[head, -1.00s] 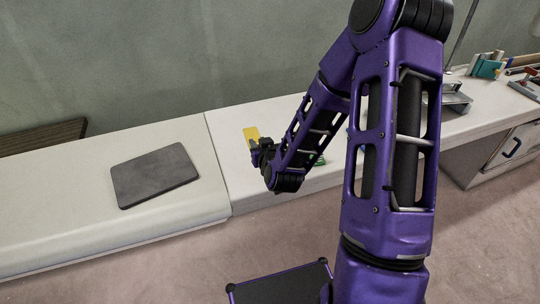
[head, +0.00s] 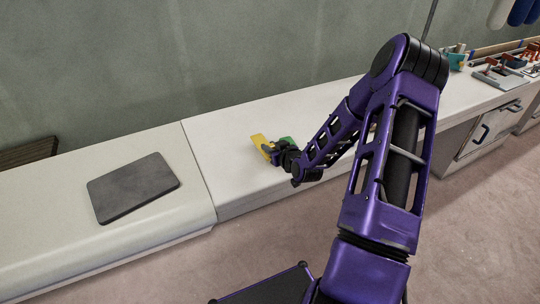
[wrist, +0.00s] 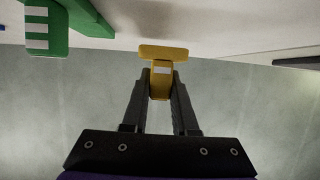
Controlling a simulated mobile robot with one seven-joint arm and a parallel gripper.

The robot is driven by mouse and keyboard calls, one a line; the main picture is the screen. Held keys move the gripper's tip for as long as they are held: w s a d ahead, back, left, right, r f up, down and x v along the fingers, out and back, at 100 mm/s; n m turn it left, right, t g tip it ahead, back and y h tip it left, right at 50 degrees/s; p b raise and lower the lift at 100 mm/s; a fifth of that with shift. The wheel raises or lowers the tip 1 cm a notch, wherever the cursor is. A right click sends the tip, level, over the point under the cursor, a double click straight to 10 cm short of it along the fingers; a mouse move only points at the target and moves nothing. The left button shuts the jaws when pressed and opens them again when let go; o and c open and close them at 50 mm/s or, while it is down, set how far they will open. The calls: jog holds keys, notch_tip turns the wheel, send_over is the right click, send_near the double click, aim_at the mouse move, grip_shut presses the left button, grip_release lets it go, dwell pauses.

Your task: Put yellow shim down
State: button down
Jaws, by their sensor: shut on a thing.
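The yellow shim (head: 259,141) is held in my gripper (head: 273,151) over the white bench. In the wrist view the yellow shim (wrist: 163,53) sits between the two fingertips of my gripper (wrist: 160,88), which are shut on it. It shows a wide yellow end and a narrower part with a pale patch. The white bench surface is close to the shim, but I cannot tell whether they touch.
A green object (head: 287,140) with white stripes (wrist: 40,28) lies on the bench (head: 225,185) beside the gripper. A dark grey mat (head: 133,187) lies to the left, past a seam. Tools and trays (head: 498,76) stand at the far right. The bench between seam and gripper is clear.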

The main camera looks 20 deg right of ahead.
jog(key=shift+f, duration=1.6)
jog(key=shift+f+b, duration=0.1)
jog(key=shift+b, duration=0.2)
jog(key=shift+f, duration=0.15)
jog(key=c, duration=0.7)
grip_release()
jog(key=shift+r, duration=0.2)
